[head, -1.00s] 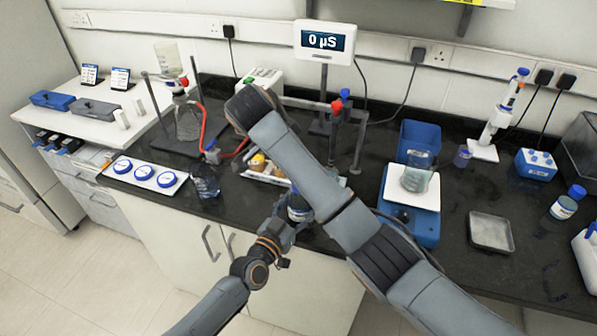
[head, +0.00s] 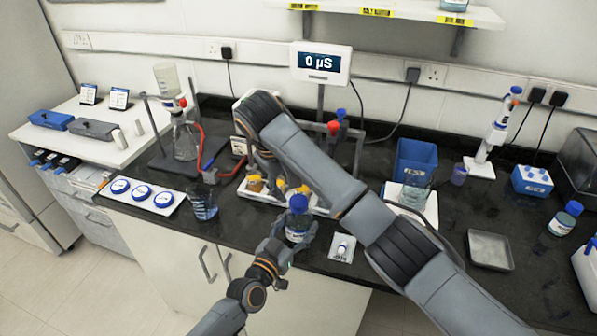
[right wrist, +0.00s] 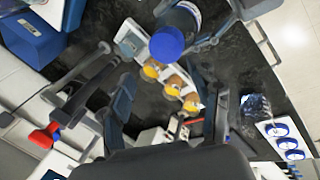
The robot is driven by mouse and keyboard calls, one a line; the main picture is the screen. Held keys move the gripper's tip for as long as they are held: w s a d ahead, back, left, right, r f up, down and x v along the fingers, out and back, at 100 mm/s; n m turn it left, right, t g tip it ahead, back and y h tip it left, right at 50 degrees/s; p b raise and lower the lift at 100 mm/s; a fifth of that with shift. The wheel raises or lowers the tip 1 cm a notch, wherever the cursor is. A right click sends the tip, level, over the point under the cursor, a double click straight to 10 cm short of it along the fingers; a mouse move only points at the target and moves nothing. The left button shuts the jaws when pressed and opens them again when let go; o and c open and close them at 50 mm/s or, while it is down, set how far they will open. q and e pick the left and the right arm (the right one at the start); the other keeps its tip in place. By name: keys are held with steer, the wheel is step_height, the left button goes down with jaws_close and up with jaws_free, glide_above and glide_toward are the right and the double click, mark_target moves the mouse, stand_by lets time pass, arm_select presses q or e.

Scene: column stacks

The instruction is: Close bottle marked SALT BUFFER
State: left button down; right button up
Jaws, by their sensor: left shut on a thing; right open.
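A bottle with a blue cap (head: 298,204) on its top stands upright near the front edge of the bench. Its label is too small to read. My left gripper (head: 296,236) is shut around the bottle's body. In the right wrist view the blue cap (right wrist: 167,43) is seen from above, at the top centre, and looks seated on the bottle. My right gripper (right wrist: 170,105) is open and empty, with the cap beyond its fingers. In the head view my right forearm hides most of this gripper.
A white tray with yellow-capped jars (right wrist: 172,88) lies behind the bottle. A beaker (head: 203,202) stands left of it and a small white holder (head: 342,247) right of it. Another blue-capped bottle (head: 565,218) stands far right. A stand with red clamps (head: 334,128) rises behind my right arm.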

mark_target(299, 200)
steer(key=n, duration=0.7)
steer(key=shift+d+r+g+y, duration=0.1)
steer(key=shift+r+g+y, duration=0.1)
steer(key=shift+g+y, duration=0.2)
steer(key=n, duration=0.7)
steer(key=shift+d+r+g, duration=0.15)
steer(key=shift+r+g, duration=0.1)
steer(key=shift+g, duration=0.05)
steer(key=n, duration=0.4)
steer(key=n+y, duration=0.1)
steer(key=n, duration=0.1)
steer(key=shift+d+r+n+g, duration=0.25)
steer(key=shift+r+n+g, duration=0.05)
steer(key=shift+r+g, duration=0.1)
steer(key=n, duration=0.3)
steer(key=shift+d+r+n, duration=0.15)
steer(key=shift+r+n, duration=0.15)
steer(key=shift+n, duration=0.1)
steer(key=n, duration=0.2)
steer(key=n+g+y, duration=0.1)
steer(key=n, duration=0.1)
steer(key=shift+s+d+r, duration=0.1)
steer(key=shift+r, duration=0.3)
steer(key=shift+f, duration=4.05)
steer(key=shift+c, duration=0.2)
